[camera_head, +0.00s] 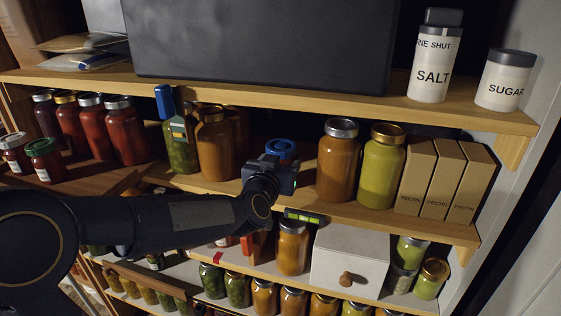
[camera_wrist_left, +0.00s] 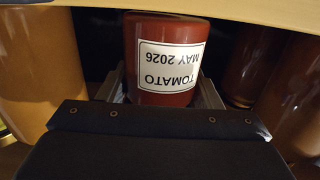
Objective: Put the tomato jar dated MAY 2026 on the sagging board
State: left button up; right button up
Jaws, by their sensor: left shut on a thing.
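The tomato jar shows in the left wrist view (camera_wrist_left: 165,35), red, with a white label reading TOMATO MAY 2026 upside down in that picture. My left gripper (camera_head: 281,172) is shut on it, with its fingers on both sides of the jar. In the head view a blue lid (camera_head: 284,146) shows just behind the gripper; the jar's body is mostly hidden there. The gripper is at the middle shelf board (camera_head: 390,214), in the gap between brown and orange jars. I cannot tell whether the jar touches the board. My right gripper is not in view.
An orange jar (camera_head: 338,165) and a yellow-green jar (camera_head: 381,170) stand right of the gripper, then pectin boxes (camera_head: 414,180). A brown jar (camera_head: 215,145) stands left. The upper shelf (camera_head: 300,98) hangs close above.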

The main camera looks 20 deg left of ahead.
pick_arm(q)
jog(key=shift+f+b, duration=0.3)
dwell(0.5)
jog(key=o, duration=1.3)
jog(key=shift+o, duration=0.2)
jog(key=shift+f, duration=0.1)
jog(key=s, duration=0.8)
jog(key=shift+a+r, duration=0.15)
jog(key=shift+r, duration=0.15)
